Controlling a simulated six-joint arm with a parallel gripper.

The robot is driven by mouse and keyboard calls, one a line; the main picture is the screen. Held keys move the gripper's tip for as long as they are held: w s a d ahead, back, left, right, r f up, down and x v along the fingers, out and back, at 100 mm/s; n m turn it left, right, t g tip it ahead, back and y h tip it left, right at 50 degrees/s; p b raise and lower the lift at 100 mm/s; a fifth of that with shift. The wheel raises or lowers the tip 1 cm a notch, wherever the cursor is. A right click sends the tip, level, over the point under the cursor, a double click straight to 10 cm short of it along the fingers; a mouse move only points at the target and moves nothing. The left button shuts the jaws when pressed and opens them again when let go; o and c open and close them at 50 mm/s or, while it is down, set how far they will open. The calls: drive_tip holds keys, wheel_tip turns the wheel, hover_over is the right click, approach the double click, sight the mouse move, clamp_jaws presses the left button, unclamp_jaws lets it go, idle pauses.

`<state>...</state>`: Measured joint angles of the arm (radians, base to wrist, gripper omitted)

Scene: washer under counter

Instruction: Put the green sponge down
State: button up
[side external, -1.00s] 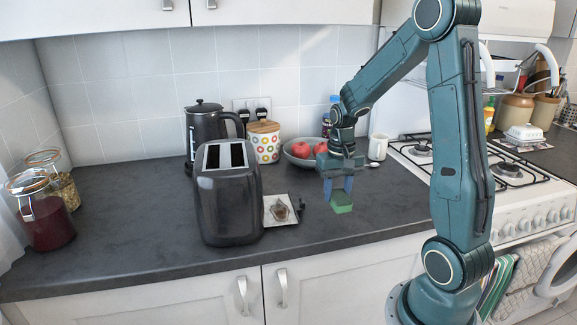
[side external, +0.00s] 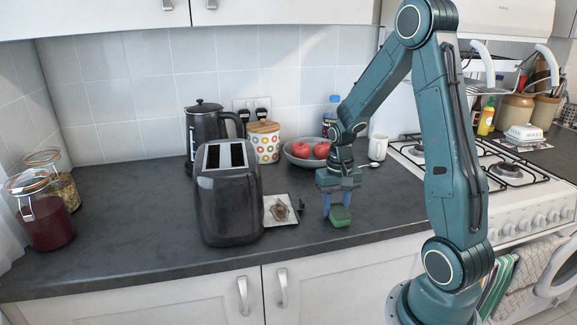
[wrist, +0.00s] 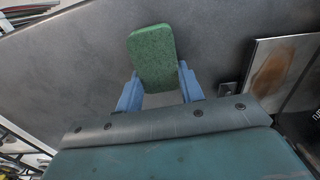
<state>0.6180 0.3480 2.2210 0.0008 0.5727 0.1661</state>
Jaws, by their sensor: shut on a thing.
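The green sponge (side external: 340,216) is a small rounded block, low over the dark counter near its front edge, right of the toaster. My gripper (side external: 337,204) points down and is shut on the sponge. In the wrist view the sponge (wrist: 153,55) reaches out beyond the two blue fingers of my gripper (wrist: 159,84), which hold its near part from both sides. I cannot tell whether its underside touches the counter (side external: 120,235).
Behind are a fruit bowl (side external: 300,158), a white mug (side external: 377,147) and a spoon (side external: 370,165). The hob (side external: 465,160) is right. Bare counter lies around the sponge.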

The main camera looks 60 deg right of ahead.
sight(336, 206)
drive_tip(key=o, duration=1)
drive_tip(key=shift+r, duration=0.1)
wheel_tip(336, 206, up, 12)
idle(0.6)
drive_tip(key=s+a+r+n+t, duration=0.2)
drive_tip(key=s+a+n, duration=0.1)
drive_tip(key=a, duration=0.3)
drive_tip(key=s+a+r+n+t, duration=0.1)
drive_tip(key=s+a+r+n, duration=0.2)
drive_tip(key=a, duration=0.4)
drive_tip(key=s+a+r+n+t, duration=0.2)
drive_tip(key=s+a+n, duration=0.1)
drive_tip(key=a, duration=0.4)
drive_tip(key=shift+s+r+t, duration=0.25)
drive_tip(key=shift+s+t, duration=0.05)
drive_tip(key=shift+s, duration=0.4)
